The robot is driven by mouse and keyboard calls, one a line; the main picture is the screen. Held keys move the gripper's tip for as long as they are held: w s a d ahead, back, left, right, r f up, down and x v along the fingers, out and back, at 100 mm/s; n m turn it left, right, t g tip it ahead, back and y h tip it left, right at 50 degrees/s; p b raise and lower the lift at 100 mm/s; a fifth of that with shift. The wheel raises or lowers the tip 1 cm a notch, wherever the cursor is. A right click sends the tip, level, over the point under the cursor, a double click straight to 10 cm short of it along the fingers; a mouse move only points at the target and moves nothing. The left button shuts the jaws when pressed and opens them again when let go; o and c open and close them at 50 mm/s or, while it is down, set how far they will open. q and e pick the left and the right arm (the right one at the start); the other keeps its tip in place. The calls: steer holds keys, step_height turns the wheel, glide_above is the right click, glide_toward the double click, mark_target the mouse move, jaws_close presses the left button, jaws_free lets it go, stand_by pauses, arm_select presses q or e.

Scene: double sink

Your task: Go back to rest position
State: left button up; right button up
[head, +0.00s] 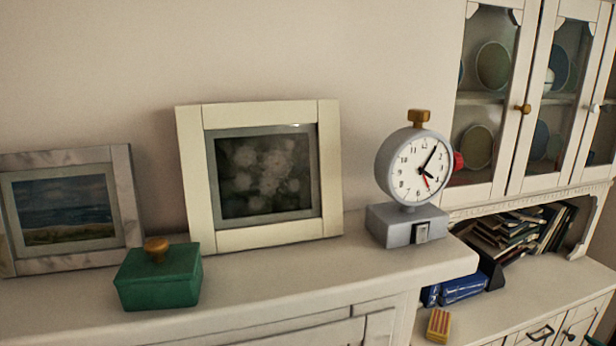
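Neither of my grippers shows in the head view, so their state is hidden. The view holds a white cabinet top (270,277) against a plain wall. On it stand a green lidded box (160,279) with a brass knob, a large cream picture frame (190,170), a smaller marbled picture frame (125,190) and a grey clock (414,170) on a block base. The box lid looks closed. The clock stands upright at the right end of the top.
A white hutch (500,180) with glass doors stands at the right. Its lower shelf holds books (525,228) and blue binders (462,287). A small yellow and red box (438,325) sits on the lower counter (530,290). The cabinet top's front strip is clear.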

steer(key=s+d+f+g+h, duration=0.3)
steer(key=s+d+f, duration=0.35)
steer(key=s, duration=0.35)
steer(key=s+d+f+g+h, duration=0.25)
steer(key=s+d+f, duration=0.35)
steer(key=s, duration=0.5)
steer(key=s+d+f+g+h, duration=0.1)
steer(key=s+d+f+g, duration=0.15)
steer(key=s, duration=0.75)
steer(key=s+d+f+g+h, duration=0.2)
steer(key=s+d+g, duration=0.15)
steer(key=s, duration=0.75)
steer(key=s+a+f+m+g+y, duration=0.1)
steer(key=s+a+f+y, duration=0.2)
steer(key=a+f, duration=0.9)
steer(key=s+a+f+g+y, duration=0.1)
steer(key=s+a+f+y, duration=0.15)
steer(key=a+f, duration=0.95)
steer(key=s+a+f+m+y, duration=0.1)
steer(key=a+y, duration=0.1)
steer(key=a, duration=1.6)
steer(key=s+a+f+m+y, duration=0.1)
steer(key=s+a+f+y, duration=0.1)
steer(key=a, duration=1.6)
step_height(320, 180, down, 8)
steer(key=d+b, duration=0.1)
steer(key=b, duration=0.7)
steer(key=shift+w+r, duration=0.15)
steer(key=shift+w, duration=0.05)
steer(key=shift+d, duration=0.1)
